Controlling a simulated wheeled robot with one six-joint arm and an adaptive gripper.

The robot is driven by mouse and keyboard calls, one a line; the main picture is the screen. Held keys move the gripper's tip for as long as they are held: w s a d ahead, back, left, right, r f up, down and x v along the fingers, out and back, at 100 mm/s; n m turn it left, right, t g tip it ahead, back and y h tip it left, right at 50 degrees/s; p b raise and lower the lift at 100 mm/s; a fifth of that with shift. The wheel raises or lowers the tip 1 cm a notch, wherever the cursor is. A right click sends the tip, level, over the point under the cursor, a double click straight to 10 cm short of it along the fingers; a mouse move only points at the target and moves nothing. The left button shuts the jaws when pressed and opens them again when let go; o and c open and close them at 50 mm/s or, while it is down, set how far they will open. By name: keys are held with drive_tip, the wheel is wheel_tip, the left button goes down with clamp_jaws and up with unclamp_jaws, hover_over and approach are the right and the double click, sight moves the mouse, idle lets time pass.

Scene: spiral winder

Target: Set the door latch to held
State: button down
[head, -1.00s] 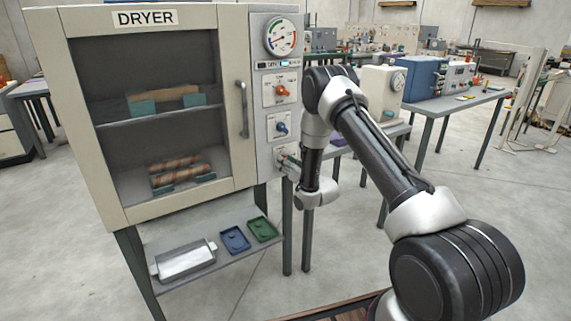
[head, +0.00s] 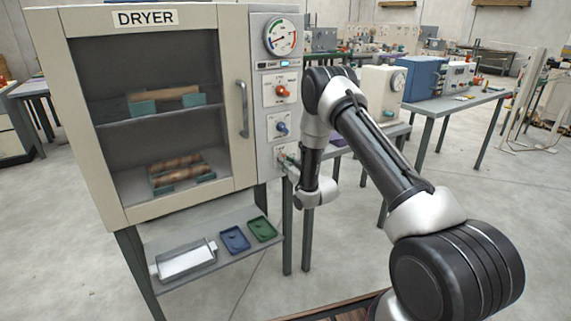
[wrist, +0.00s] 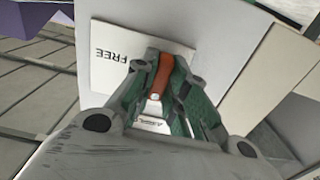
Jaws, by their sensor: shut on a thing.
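The dryer (head: 145,215) stands at the left with its glazed door closed. The latch plate (head: 288,149) is the lowest on its right-hand control panel, largely covered by my arm. In the wrist view the plate (wrist: 112,72) carries the word FREE, seen upside down. The orange-red latch lever (wrist: 162,76) lies between the green fingers of my gripper (wrist: 164,88), which are shut on it. My gripper also shows at the panel in the head view (head: 287,163).
Above the latch are a blue knob (head: 281,127), a red knob (head: 282,91) and a gauge (head: 281,37). The door handle (head: 242,108) is close on the left. A shelf below holds a metal tray (head: 186,262) and blue (head: 235,240) and green (head: 262,229) trays.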

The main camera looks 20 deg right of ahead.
drive_tip(key=c, duration=1.4)
unclamp_jaws()
drive_tip(key=shift+c, duration=0.2)
drive_tip(key=v, duration=1.2)
